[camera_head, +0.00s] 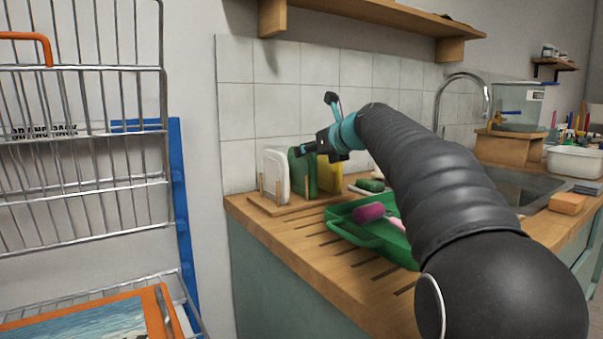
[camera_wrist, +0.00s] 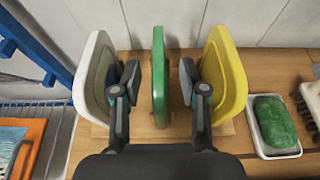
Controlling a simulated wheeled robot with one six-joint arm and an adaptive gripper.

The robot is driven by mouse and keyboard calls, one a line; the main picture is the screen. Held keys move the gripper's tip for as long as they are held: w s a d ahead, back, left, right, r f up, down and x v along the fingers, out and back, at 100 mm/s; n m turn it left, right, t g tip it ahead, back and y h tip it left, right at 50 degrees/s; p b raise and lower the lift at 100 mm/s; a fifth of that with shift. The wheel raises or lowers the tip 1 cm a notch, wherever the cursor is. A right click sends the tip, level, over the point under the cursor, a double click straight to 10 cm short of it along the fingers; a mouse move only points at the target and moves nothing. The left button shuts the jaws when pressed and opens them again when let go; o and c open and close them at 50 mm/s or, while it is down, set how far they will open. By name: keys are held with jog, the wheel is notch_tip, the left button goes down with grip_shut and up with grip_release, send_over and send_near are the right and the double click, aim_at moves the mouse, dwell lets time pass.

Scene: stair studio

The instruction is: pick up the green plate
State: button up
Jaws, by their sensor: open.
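The green plate (camera_head: 303,171) stands upright in a wooden rack on the counter, between a white plate (camera_head: 276,175) and a yellow plate (camera_head: 328,175). In the wrist view the green plate (camera_wrist: 159,75) is seen edge-on. My gripper (camera_wrist: 160,80) is open, with one finger on each side of the green plate's edge. The left finger is in the gap beside the white plate (camera_wrist: 96,75), and the right finger is in the gap beside the yellow plate (camera_wrist: 226,75). In the head view my gripper (camera_head: 303,150) is at the plate's top.
The wooden rack (camera_head: 268,205) holds the plates near the tiled wall. A green tray (camera_head: 372,237) with a pink-headed brush (camera_head: 369,212) is in front. A green sponge (camera_wrist: 274,122) in a white dish lies to the right. A wire shelf (camera_head: 85,180) stands left.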

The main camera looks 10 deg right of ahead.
jog(key=x, duration=0.4)
jog(key=shift+a, duration=0.1)
grip_shut()
